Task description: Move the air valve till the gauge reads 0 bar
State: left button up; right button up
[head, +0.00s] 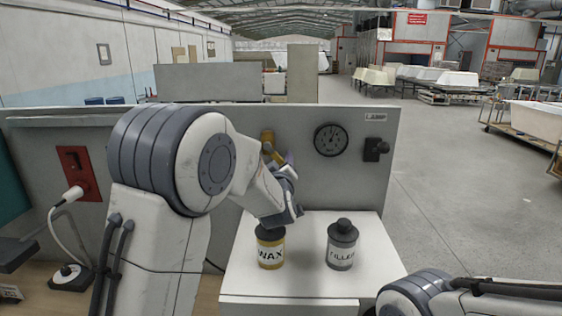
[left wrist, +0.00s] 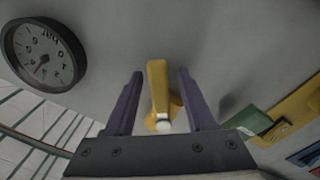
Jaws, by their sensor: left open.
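The air valve (head: 267,137) is yellow and sits on the grey upright panel, partly hidden by my left gripper (head: 281,168). In the left wrist view, its yellow lever (left wrist: 158,88) lies between the two fingers of my open left gripper (left wrist: 160,76). A gap shows on each side of the lever. The round black gauge (head: 331,140) is on the panel to the right of the valve. It also shows tilted at the upper left of the left wrist view (left wrist: 44,54). Its numbers are too small to read surely. My right gripper is out of view.
A yellow WAX can (head: 270,252) and a grey FILLER can (head: 341,250) stand on the white bench top (head: 300,230) below the panel. A red switch plate (head: 78,172) is at left.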

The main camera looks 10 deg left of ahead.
pick_arm(q)
grip_shut()
dwell(1.3)
